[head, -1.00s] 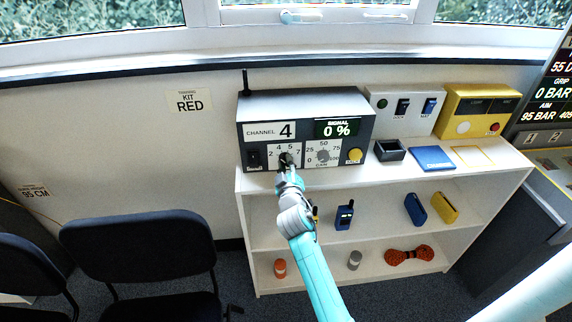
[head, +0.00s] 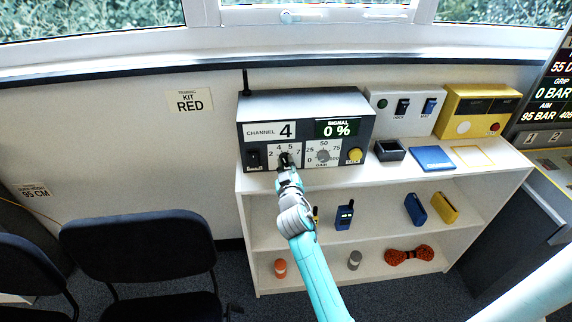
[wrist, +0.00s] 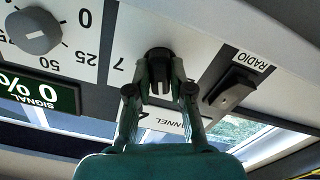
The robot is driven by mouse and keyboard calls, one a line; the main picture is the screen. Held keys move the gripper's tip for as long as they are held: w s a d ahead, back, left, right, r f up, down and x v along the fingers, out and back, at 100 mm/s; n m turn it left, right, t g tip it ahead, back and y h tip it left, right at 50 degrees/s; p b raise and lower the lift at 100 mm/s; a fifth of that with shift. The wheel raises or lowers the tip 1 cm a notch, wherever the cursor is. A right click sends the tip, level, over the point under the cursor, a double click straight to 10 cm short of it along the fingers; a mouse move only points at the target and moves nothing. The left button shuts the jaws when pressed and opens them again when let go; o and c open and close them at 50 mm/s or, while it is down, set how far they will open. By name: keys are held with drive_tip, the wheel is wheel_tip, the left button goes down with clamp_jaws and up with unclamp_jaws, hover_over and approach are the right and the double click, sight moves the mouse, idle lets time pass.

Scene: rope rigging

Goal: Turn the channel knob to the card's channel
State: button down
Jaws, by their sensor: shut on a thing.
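The grey radio box (head: 350,100) stands on top of the white shelf, and its channel card (head: 272,131) reads CHANNEL 4. The channel knob sits on its front below the card, with the numbers 2, 4, 5 and 7 around it. In the head view my gripper (head: 285,162) covers most of the knob. In the wrist view the dark knob (wrist: 160,60) is between the fingers of my gripper (wrist: 160,82), which is shut on it. The signal display (head: 338,128) reads 0 %.
A gain knob (head: 323,155) and a yellow button (head: 355,155) are right of the channel knob. A black RADIO switch (head: 254,159) is to its left. A black tray (head: 389,150), a blue pad (head: 432,158) and a yellow box (head: 478,110) stand further right.

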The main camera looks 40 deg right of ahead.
drive_tip(key=shift+w+d+r, duration=0.1)
drive_tip(key=shift+w+r, duration=0.05)
drive_tip(key=shift+r, duration=0.1)
drive_tip(key=c, duration=1)
unclamp_jaws()
drive_tip(key=shift+f, duration=0.15)
drive_tip(key=shift+c, duration=0.2)
drive_tip(key=shift+s+a+f, duration=0.1)
drive_tip(key=shift+s+a, duration=0.2)
drive_tip(key=shift+s, duration=0.1)
drive_tip(key=v, duration=1.1)
